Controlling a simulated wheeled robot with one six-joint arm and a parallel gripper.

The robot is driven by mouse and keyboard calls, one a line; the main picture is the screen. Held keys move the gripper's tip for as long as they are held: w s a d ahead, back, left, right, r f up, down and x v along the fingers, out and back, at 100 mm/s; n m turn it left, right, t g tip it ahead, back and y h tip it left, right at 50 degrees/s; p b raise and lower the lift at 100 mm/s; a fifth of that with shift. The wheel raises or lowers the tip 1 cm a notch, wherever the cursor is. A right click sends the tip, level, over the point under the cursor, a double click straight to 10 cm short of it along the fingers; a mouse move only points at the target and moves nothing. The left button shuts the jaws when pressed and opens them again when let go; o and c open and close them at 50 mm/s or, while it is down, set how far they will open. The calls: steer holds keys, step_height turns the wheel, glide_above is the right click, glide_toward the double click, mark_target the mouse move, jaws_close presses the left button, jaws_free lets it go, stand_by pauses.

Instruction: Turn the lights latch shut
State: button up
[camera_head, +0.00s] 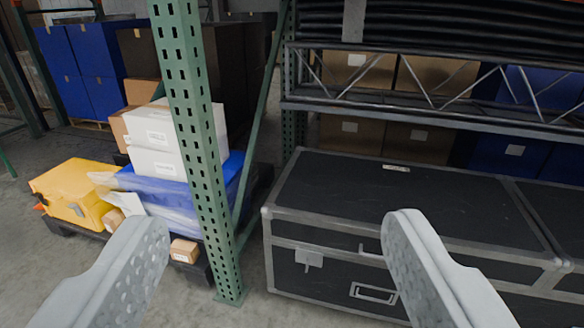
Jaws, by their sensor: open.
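A black road case (400,200) with grey metal edges stands on the floor at the right. Its lid looks down, and a small pale label (396,168) lies on the lid's far edge; I cannot read it. On its front face are a metal latch (308,259) at the left, another metal fitting (369,252) partly hidden by my right finger, and a recessed handle (374,293) below. I cannot tell whether the latch is turned. My gripper (277,224) is open and empty, its two perforated grey fingers spread wide in front of the case, apart from the latch.
A green perforated rack post (190,130) stands just left of the case. Left of it, a yellow case (75,192), white boxes (165,145) and a blue wrapped tote (160,190) sit on a dark pallet. A second black case (555,215) adjoins at the right. A shelf (430,110) hangs above.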

steer(key=shift+w+f, duration=0.1)
steer(key=shift+w, duration=0.15)
steer(key=c, duration=0.7)
steer(key=shift+m, duration=0.3)
steer(key=w+f, duration=0.1)
steer(key=w, duration=0.3)
steer(key=w+f, duration=0.1)
steer(key=w, duration=0.3)
steer(key=w+f, duration=0.2)
steer(key=w, duration=0.2)
steer(key=shift+a, duration=0.2)
steer(key=shift+c, duration=0.5)
steer(key=w+d+f+m+h, duration=0.1)
steer(key=w+f+m, duration=0.1)
steer(key=w+f, duration=1.25)
steer(key=w+f+m+h, duration=0.1)
steer(key=w+f+h, duration=0.1)
steer(key=w+f, duration=1.3)
steer(key=h, duration=0.2)
glide_toward(307, 265)
steer(key=s+a+r, duration=0.2)
steer(key=a+r, duration=0.1)
steer(key=r, duration=0.7)
steer(key=s+f, duration=0.4)
steer(key=f, duration=0.7)
steer(key=shift+h, duration=0.3)
steer(key=x, duration=1.7)
steer(key=shift+w+d+f, duration=0.25)
steer(key=shift+d+f, duration=0.1)
steer(key=shift+f, duration=0.05)
